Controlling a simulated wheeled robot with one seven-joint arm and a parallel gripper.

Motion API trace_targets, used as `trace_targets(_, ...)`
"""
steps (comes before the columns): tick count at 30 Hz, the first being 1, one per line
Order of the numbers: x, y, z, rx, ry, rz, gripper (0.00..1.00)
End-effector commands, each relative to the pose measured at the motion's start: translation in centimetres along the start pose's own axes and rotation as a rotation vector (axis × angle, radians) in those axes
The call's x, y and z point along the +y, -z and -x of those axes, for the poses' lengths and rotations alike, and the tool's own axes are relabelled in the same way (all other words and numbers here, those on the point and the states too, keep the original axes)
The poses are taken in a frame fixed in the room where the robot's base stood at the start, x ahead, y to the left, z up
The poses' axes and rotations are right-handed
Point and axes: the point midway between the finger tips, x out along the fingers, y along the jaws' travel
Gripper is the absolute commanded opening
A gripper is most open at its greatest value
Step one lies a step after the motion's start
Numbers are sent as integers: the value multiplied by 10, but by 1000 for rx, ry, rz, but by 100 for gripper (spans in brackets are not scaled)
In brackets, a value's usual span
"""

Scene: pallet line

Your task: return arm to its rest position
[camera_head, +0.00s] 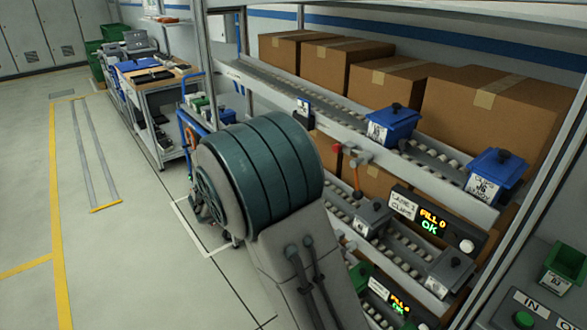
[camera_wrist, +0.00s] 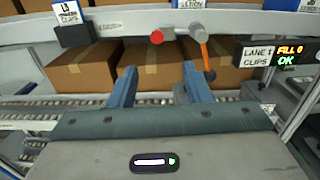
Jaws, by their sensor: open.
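My gripper (camera_wrist: 157,78) shows in the wrist view. Its two blue fingers stand well apart with nothing between them, so it is open and empty. The fingers point toward the roller rack (camera_wrist: 75,101), with cardboard boxes (camera_wrist: 147,68) beyond them. In the head view my arm, with a large teal and grey joint, fills the middle in front of the rack (camera_head: 257,72). My gripper is hidden there.
Blue bins (camera_head: 392,124) and grey bins (camera_head: 372,217) sit on the rack lanes. A lane display (camera_head: 432,221) reads "FILL 0 OK". A control panel with a green button (camera_head: 524,319) is at the lower right. A cart (camera_head: 152,90) stands behind. The floor (camera_head: 105,235) at left is clear.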

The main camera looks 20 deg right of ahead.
Motion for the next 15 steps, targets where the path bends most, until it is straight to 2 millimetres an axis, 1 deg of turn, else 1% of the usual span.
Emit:
trace_targets(7,0,0,-1,2,1,-2,45)
trace_targets(9,-5,0,-3,19,13,-15,45)
trace_targets(11,-15,1,-6,55,37,-44,45)
trace_targets(14,-46,6,-14,167,112,-140,45)
trace_targets(15,-61,9,-16,227,152,-194,45)
